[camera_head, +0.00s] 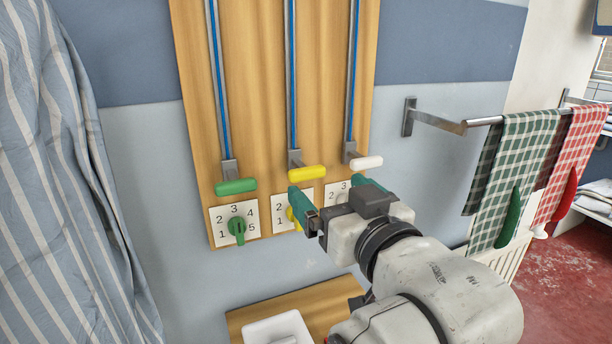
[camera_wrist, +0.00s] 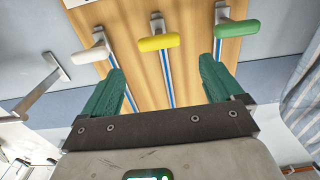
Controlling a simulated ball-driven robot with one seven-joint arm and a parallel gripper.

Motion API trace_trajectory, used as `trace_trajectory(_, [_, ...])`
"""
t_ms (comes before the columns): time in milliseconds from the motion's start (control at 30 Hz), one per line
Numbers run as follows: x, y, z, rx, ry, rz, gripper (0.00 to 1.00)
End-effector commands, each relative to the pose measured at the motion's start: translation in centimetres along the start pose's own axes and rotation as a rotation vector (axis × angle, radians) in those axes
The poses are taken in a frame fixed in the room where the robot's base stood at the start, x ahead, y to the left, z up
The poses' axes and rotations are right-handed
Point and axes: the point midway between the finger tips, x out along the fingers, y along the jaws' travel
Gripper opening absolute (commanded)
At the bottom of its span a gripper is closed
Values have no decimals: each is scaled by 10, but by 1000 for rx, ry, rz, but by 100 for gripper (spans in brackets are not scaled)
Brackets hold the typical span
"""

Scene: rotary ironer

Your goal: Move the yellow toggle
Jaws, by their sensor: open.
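The yellow toggle could be the yellow bar handle (camera_head: 307,173) at the foot of the middle rod, or the yellow dial (camera_head: 291,214) below it; I cannot tell which. The bar also shows in the wrist view (camera_wrist: 160,43), just beyond the gap between my fingertips. The dial is mostly hidden behind my left finger in the head view, and it is not in the wrist view. My gripper (camera_head: 336,194) is open and empty in front of the board's lower part. Its teal fingers (camera_wrist: 162,66) are apart, and no contact with the bar is visible.
A green handle (camera_head: 236,187) and a white handle (camera_head: 366,162) flank the yellow one on the wooden board (camera_head: 258,60). A green dial (camera_head: 237,231) sits at lower left. A towel rail (camera_head: 437,119) stands out to the right; striped cloth (camera_head: 60,170) hangs left.

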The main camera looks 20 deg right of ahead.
Motion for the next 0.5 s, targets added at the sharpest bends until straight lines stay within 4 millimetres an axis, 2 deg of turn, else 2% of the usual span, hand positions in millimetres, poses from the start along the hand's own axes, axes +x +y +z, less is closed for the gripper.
trace_trajectory(133, [13, 0, 4, 4, 2, -2, 94])
trace_trajectory(300, [48, 0, 0, 2, -4, -1, 94])
trace_trajectory(500, [78, 0, 0, 1, -3, -1, 94])
